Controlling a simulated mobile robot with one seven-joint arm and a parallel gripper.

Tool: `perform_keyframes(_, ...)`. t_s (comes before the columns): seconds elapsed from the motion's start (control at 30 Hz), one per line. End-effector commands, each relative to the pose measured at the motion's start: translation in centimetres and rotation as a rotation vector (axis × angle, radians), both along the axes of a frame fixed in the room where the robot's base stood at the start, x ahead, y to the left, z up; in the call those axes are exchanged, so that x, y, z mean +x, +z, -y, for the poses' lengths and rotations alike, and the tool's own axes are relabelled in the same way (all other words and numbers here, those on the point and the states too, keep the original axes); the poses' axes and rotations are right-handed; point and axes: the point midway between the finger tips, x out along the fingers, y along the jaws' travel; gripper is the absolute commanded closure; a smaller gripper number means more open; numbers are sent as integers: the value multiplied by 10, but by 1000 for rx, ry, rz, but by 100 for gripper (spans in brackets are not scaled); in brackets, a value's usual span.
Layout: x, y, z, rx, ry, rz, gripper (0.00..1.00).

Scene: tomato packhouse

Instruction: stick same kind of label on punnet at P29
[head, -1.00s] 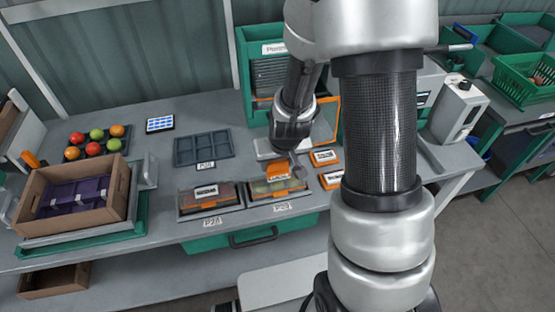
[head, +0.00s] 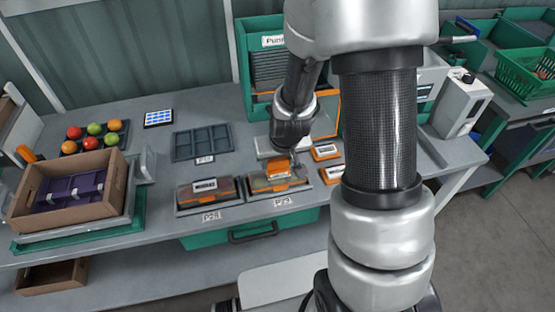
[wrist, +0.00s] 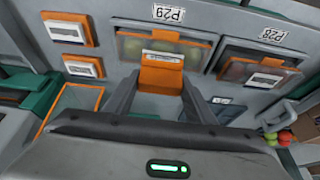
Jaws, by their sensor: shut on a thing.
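My gripper (wrist: 161,80) is shut on an orange label block (wrist: 162,60) with a white printed strip on its far edge. In the head view the block (head: 279,170) is over the back part of the punnet at P29 (head: 262,184). This clear-lidded punnet (wrist: 133,48) lies behind the block in the wrist view, beside the P29 tag (wrist: 168,14). I cannot tell whether the block touches its lid. The punnet at P28 (head: 224,188) stands to the left and bears a white label with dark print (head: 204,186).
Two orange label blocks (head: 325,152) (head: 332,174) lie right of P29. An empty dark tray (head: 202,143) is behind P28. A cardboard box (head: 112,201) and fruit (head: 94,129) are at the left. A green cabinet (head: 242,62) stands behind my gripper.

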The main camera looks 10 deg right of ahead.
Motion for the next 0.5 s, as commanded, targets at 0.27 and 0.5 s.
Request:
perform_keyframes(0.27,0,-3,0,0,0,0,66)
perform_keyframes(0.5,0,-5,0,0,0,1,66)
